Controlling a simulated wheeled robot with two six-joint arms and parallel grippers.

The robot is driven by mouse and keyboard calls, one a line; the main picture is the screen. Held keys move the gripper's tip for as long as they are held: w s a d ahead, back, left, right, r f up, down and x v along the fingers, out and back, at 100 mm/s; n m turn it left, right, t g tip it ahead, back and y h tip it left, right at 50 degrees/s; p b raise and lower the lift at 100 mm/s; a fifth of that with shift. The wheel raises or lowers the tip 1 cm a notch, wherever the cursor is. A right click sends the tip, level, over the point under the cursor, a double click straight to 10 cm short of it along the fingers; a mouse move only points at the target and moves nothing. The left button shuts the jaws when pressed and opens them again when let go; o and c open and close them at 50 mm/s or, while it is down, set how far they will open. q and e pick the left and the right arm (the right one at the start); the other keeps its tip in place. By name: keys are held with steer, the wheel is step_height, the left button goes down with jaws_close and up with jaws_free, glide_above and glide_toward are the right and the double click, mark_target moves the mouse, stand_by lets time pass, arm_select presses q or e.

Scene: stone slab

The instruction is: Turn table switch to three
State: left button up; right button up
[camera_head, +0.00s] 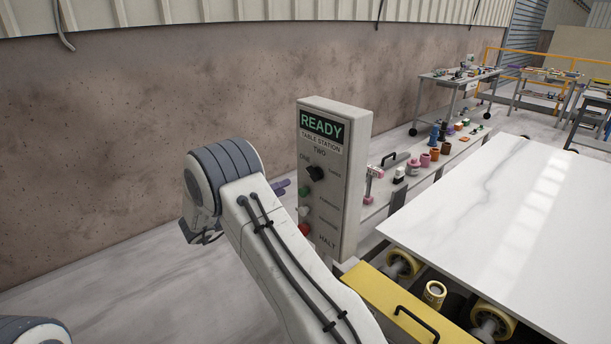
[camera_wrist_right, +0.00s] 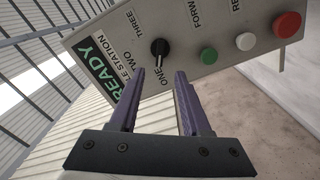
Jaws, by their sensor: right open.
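The grey control box (camera_head: 349,170) stands upright, with a green READY display on its front. The knob also shows in the right wrist view (camera_wrist_right: 160,48), ahead of my fingertips and roughly in line with the gap. My right gripper (camera_wrist_right: 159,74) is open and empty, its purple fingers apart from the knob. In the head view, my arm mostly hides the right gripper (camera_head: 281,187). My left gripper is not in view.
Below the knob are a green button (camera_wrist_right: 208,55), a white button (camera_wrist_right: 245,41) and a red button (camera_wrist_right: 287,24). A white stone slab (camera_head: 500,230) lies to the right, beside a yellow rail (camera_head: 385,300). A wall stands behind the box.

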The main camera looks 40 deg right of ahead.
mark_target(310, 175)
steer(key=d, duration=0.2)
steer(key=d+p, duration=0.1)
steer(key=d, duration=0.2)
steer(key=d+p, duration=0.1)
steer(key=d, duration=0.2)
steer(key=shift+w+d+r, duration=0.1)
steer(key=shift+w+d, duration=0.15)
steer(key=shift+w, duration=0.05)
steer(key=shift+w+d+p, duration=0.1)
steer(key=shift+d+p, duration=0.2)
steer(key=shift+d, duration=0.4)
jaws_close()
